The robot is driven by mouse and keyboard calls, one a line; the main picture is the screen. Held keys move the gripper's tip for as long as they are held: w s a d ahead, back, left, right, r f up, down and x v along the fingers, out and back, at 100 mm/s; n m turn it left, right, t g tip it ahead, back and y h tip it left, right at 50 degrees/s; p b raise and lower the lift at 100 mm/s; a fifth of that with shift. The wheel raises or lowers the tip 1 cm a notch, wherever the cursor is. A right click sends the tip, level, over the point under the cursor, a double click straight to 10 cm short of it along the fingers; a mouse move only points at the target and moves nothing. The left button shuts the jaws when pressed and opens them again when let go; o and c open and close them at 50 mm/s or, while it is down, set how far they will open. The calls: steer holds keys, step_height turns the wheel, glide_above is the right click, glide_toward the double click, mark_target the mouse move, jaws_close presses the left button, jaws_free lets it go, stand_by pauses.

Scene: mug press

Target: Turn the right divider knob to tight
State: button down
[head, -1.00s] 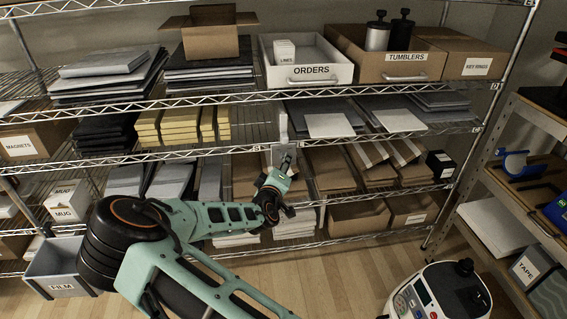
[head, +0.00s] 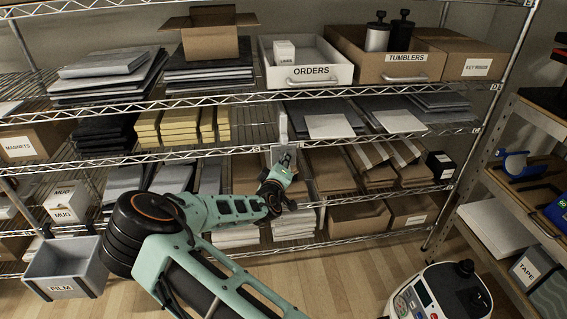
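A pale upright divider (head: 283,126) stands at the front of the middle wire shelf, with a light grey bracket plate (head: 289,150) below it at the shelf edge. My gripper (head: 284,160) is at this bracket, pointing away from the camera into the shelf front. The wrist and gripper cover the lower part of the bracket. No knob can be made out there; any knob is hidden or too small to see. The fingertips are too small and covered to show whether they are open or shut on anything.
Stacked flat goods and brown boxes fill the shelf below, close around my wrist. The ORDERS bin (head: 311,73) and TUMBLERS box (head: 400,68) stand above. The FILM bin (head: 64,285) is near my arm at the lower left. Open floor lies at the lower middle.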

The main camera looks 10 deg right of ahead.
stand_by(0.3)
steer(key=shift+d+r+m+g+y+b, duration=0.1)
steer(key=shift+d+m+g+y+b, duration=0.1)
steer(key=shift+m+y+b, duration=1.15)
steer(key=shift+d+m+g+y+b, duration=0.2)
steer(key=shift+m+y+b, duration=0.5)
steer(key=shift+m, duration=1.15)
steer(key=shift+d+r+m+g+y+b, duration=0.1)
steer(key=shift+m+g+y+b, duration=0.1)
steer(key=shift+m+y+b, duration=1.1)
steer(key=shift+m+p, duration=0.3)
steer(key=shift+m, duration=0.1)
steer(key=c, duration=1.7)
jaws_free()
steer(key=shift+o, duration=0.2)
